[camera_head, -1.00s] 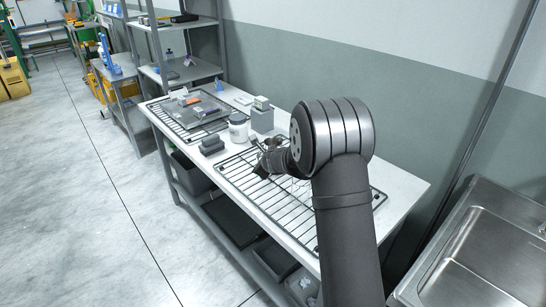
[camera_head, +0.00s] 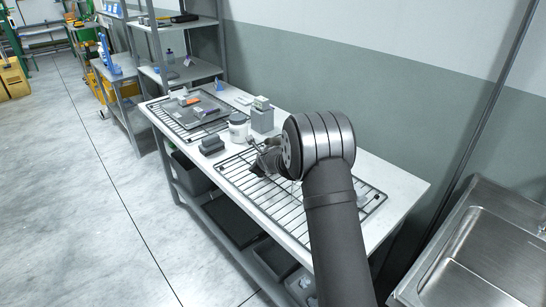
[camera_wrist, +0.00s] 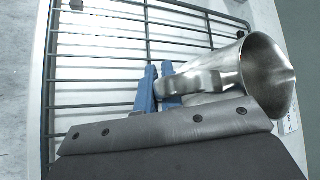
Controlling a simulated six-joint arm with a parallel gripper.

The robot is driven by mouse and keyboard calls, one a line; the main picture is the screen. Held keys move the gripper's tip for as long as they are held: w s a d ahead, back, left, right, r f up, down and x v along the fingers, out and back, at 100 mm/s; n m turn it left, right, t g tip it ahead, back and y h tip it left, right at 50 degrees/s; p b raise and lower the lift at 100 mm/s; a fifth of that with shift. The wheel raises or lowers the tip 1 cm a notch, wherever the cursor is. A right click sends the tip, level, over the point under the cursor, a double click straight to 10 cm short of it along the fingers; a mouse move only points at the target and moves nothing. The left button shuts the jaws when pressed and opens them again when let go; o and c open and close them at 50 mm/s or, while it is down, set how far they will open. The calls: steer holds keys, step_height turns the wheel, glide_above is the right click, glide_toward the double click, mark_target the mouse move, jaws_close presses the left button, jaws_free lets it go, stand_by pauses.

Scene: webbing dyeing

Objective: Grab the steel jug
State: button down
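The steel jug (camera_wrist: 245,75) is a shiny, tapered metal vessel at the right of the wrist view, its round mouth facing right in the picture. Its handle (camera_wrist: 200,82) points left to my gripper (camera_wrist: 158,85). The two blue fingers are close together at the handle's end; the handle overlaps the right finger in the picture. I cannot tell whether they press on it. In the head view my gripper (camera_head: 262,165) is low over the near wire rack, and my arm covers much of the area beside it. I cannot make out the jug there.
The near wire rack (camera_head: 262,198) lies on the white table (camera_head: 402,190). A white jar (camera_head: 238,128), a grey box (camera_head: 262,120) and a dark grey block (camera_head: 212,144) stand beyond it. A tray (camera_head: 217,113) lies on the far rack. A steel sink (camera_head: 480,262) is at right.

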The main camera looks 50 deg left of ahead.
steer(key=shift+r, duration=0.15)
stand_by(0.4)
steer(key=shift+r, duration=1.95)
steer(key=w+d+r, duration=0.5)
steer(key=d+r, duration=0.1)
steer(key=d, duration=0.4)
steer(key=shift+w+r, duration=0.4)
steer(key=shift+d, duration=0.1)
stand_by(1.6)
